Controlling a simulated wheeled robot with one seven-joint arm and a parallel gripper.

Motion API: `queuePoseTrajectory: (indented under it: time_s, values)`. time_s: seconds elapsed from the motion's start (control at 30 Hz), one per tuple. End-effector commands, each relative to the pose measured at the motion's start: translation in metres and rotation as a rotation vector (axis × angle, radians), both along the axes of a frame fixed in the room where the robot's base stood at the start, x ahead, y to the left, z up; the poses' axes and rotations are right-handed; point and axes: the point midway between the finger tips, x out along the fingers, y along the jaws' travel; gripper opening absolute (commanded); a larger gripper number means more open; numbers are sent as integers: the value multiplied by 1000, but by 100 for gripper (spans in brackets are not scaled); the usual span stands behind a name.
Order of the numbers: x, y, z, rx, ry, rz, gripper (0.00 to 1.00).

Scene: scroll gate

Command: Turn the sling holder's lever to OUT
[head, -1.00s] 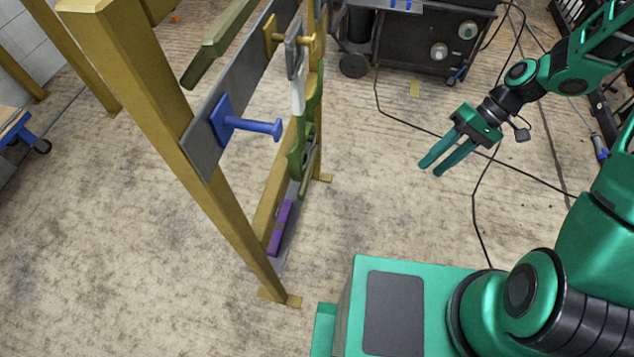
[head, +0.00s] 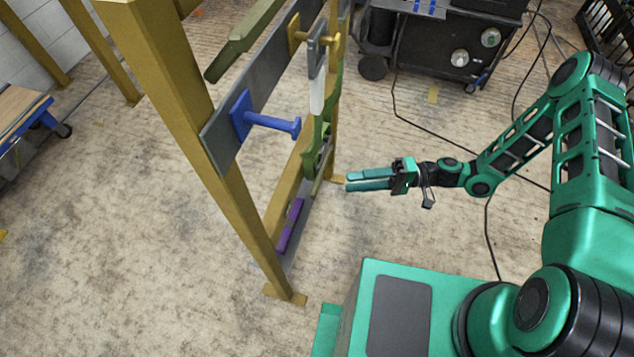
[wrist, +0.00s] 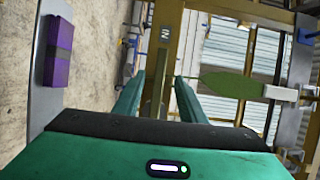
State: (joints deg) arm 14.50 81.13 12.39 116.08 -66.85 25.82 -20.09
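My gripper (head: 347,181) is to the right of the yellow gate frame (head: 240,205), its fingers pointing left towards the frame's low green parts. In the wrist view my gripper (wrist: 156,92) is open, with a gap between the fingers and nothing held. A thin olive bar (wrist: 159,88) shows between the fingers, further off. A green leaf-shaped piece (wrist: 230,85) with a white part is right of them; in the head view the green piece (head: 316,138) hangs below a grey, white-tipped piece (head: 317,75). A plate (wrist: 165,33) reads "N" or "IN". I cannot tell which part is the lever.
A blue peg (head: 270,123) sticks out from the grey rail (head: 222,128). A purple block (head: 290,225) is low on the frame. A dark cart (head: 440,40) stands behind, with cables on the floor.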

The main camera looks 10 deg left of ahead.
Motion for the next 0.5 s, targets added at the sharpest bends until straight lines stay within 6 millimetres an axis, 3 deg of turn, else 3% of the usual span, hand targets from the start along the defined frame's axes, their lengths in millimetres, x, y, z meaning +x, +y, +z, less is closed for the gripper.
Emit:
queuePoseTrajectory:
  time_s: [0.27,0.5]
  values:
    - [-5,18,-1,28,9,-12,38]
    - [-19,57,-1,26,10,-11,38]
